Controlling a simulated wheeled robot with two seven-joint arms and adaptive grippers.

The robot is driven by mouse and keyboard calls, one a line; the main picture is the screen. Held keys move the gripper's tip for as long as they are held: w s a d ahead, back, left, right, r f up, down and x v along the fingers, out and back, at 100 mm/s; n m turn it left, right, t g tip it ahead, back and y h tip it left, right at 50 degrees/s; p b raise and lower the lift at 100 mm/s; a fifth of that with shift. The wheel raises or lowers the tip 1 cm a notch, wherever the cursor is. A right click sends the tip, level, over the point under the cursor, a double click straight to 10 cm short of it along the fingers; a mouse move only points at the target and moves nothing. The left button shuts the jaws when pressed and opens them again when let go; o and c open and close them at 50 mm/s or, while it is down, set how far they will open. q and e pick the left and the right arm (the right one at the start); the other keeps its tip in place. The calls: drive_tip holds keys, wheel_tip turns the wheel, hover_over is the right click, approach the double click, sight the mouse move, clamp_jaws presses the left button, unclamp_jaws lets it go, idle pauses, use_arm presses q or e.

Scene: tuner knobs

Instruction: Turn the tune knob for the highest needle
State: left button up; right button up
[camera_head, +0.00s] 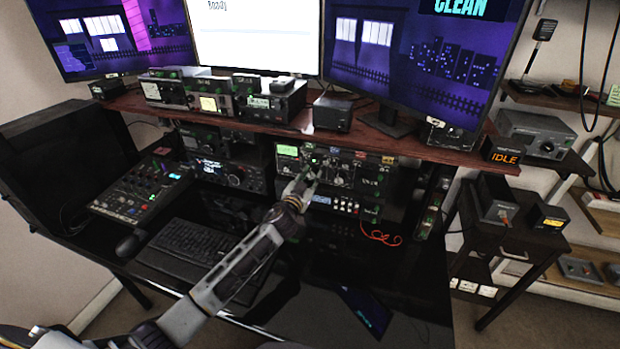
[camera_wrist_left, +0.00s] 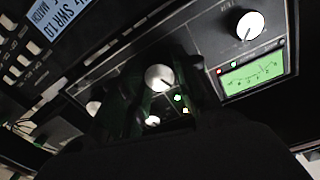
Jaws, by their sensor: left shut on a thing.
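The tuner (camera_head: 345,172) is a dark rack unit under the desk shelf, with a green-lit meter (camera_head: 288,151) at its left end. My left gripper (camera_head: 302,181) is at its front panel, just right of and below the meter. In the left wrist view the green meter (camera_wrist_left: 254,74) shows with a scale, but its needle is too small to read. A white-faced knob (camera_wrist_left: 158,78) sits between the dark fingers of my left gripper, which is shut on it. Its label is hidden or unreadable. Another white knob (camera_wrist_left: 250,25) is above the meter. My right gripper is not in view.
More radio units (camera_head: 232,174) stand left of the tuner, and a mixer (camera_head: 140,190) lies farther left. Screens read "CLEAN" and "IDLE" (camera_head: 502,157).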

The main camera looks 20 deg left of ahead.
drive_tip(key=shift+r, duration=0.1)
use_arm(q)
drive_tip(key=shift+m, duration=0.5)
drive_tip(key=shift+m+p, duration=0.4)
drive_tip(key=shift+m, duration=0.7)
drive_tip(key=shift+p, duration=0.3)
drive_tip(key=shift+m, duration=0.3)
drive_tip(key=o, duration=1)
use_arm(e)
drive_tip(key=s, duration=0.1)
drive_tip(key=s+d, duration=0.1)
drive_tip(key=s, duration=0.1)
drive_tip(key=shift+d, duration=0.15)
